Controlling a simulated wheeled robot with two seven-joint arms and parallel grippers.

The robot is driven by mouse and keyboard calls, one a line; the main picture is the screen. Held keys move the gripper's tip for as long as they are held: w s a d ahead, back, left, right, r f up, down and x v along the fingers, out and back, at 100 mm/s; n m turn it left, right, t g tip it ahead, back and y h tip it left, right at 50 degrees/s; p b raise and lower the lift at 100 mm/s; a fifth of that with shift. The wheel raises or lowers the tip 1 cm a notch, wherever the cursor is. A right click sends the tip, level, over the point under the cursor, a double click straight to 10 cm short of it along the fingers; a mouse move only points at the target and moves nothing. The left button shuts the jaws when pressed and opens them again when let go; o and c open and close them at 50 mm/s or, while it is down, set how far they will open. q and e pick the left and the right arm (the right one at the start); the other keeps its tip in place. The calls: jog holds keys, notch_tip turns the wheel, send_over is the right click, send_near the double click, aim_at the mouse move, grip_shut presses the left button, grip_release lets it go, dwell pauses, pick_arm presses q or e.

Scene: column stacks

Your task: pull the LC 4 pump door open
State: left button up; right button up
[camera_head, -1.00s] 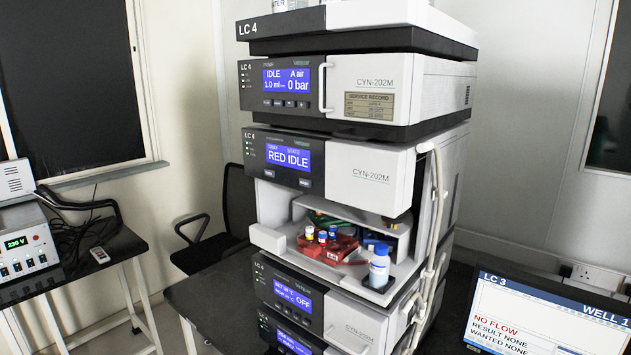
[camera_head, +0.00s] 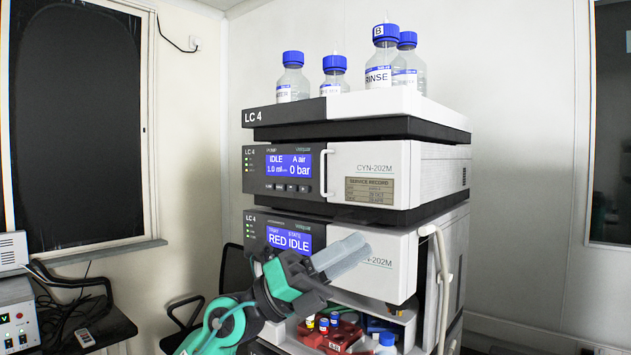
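The LC 4 pump (camera_head: 283,188) is the upper module of the stack. Its display reads IDLE, A air, 1.0 ml and 0 bar. Its white door (camera_head: 408,164) bears the CYN-202M mark and looks shut, flush with the front. A white vertical bar handle (camera_head: 324,174) stands at the door's left edge. My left gripper (camera_head: 350,253) is in front of the module below, lower than the handle and apart from it. Its grey fingers point up and right; seen from this side, any gap between them is hidden. My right gripper is not in view.
Capped bottles (camera_head: 293,78) stand on the top tray (camera_head: 290,115). Below the pump, the RED IDLE module (camera_head: 390,280) has an open bay with a red vial rack (camera_head: 335,337). A white tube (camera_head: 443,285) hangs down the stack's right side. The room before the pump door is clear.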

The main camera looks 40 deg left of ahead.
pick_arm(q)
jog(key=s+a+r+t+y, duration=0.2)
jog(key=a+r+y, duration=0.4)
jog(key=a+y, duration=0.2)
jog(key=s+a+r+t+y, duration=0.2)
jog(key=a+r+t+y, duration=0.1)
jog(key=a+r+y, duration=0.4)
jog(key=shift+n+y, duration=0.3)
jog(key=shift+y, duration=0.2)
jog(key=p+x, duration=0.2)
jog(key=x, duration=0.2)
jog(key=f+p+x, duration=0.1)
jog(key=p+x, duration=0.1)
jog(key=x, duration=0.3)
jog(key=f+p+x, duration=0.1)
jog(key=p+x, duration=0.1)
jog(key=x, duration=0.2)
jog(key=shift+w+a, duration=0.1)
jog(key=shift+w, duration=0.1)
grip_shut()
